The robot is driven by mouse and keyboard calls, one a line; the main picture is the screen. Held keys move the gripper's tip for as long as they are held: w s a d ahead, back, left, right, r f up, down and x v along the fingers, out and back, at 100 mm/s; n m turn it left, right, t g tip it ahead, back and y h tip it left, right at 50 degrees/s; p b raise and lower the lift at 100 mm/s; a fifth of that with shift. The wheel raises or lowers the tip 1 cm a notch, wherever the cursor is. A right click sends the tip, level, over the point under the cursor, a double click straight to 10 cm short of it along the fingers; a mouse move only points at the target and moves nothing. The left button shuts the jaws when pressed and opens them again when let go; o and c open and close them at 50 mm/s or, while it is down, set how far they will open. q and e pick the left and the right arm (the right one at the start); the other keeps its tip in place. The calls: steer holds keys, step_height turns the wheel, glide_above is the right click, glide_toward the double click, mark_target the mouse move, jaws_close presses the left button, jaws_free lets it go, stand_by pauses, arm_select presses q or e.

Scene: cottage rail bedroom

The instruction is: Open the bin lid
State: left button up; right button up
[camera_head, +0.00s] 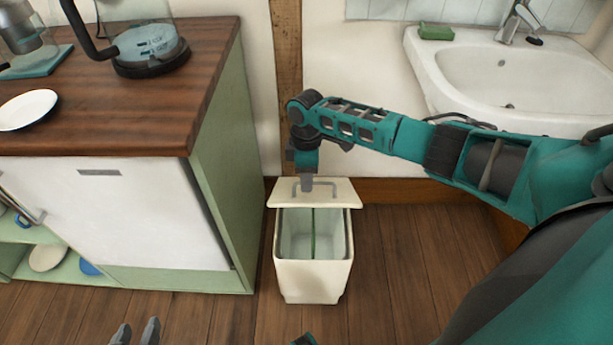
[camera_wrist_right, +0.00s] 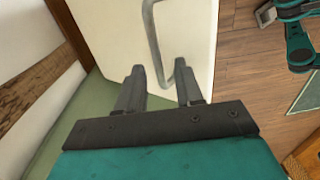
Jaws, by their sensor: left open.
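The cream bin (camera_head: 313,282) stands on the floor beside the green cabinet. Its lid (camera_head: 343,194) sits at the back of the rim, and the front of the mouth is uncovered, showing the hollow inside with a thin green divider. A grey bar handle (camera_head: 328,188) is on the lid. My right gripper (camera_head: 306,187) points down at the handle. In the right wrist view my right gripper (camera_wrist_right: 160,78) has its fingers apart, with part of the handle (camera_wrist_right: 154,40) between them, over the pale lid (camera_wrist_right: 190,30). My left gripper (camera_head: 136,332) is open and empty at the bottom edge.
The cabinet (camera_head: 225,150) with a wooden top (camera_head: 120,110) stands close on the left, carrying a plate (camera_head: 27,109) and a glass jug (camera_head: 143,42). A white sink (camera_head: 450,75) is at the back right. Wooden floor (camera_head: 395,260) is clear right of the bin.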

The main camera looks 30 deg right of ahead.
jaws_close()
stand_by(0.3)
stand_by(1.1)
